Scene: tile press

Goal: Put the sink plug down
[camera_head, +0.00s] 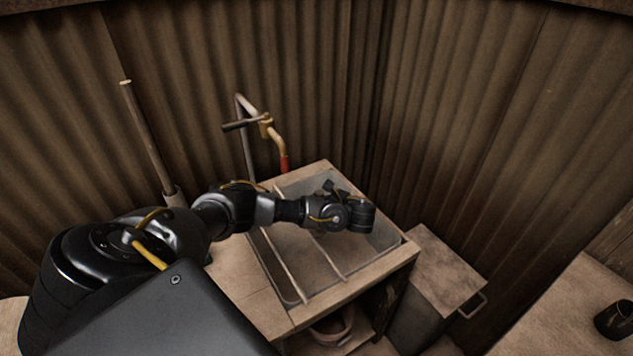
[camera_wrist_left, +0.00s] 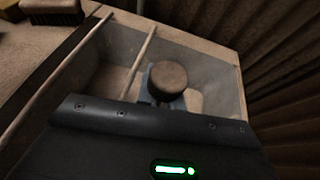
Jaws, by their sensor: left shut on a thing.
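A sink (camera_head: 295,240) with a wooden rim and a grey basin stands at the corner, crossed by two thin bars. My left gripper (camera_head: 352,214) is over the basin's right part; its fingers are hidden in the head view. In the left wrist view the left gripper (camera_wrist_left: 165,102) is shut on a round brown plug (camera_wrist_left: 168,78), with the basin (camera_wrist_left: 205,68) behind it. I cannot tell the plug's height above the basin floor, or whether it touches it. My right gripper is not in view.
A bent tap pipe (camera_head: 277,140) rises behind the sink. A covered bin (camera_head: 440,275) with a handle stands at the right. A dark cup (camera_head: 612,319) is on the right-hand surface. A brush-like block (camera_wrist_left: 50,12) lies beside the sink. Corrugated walls close the corner.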

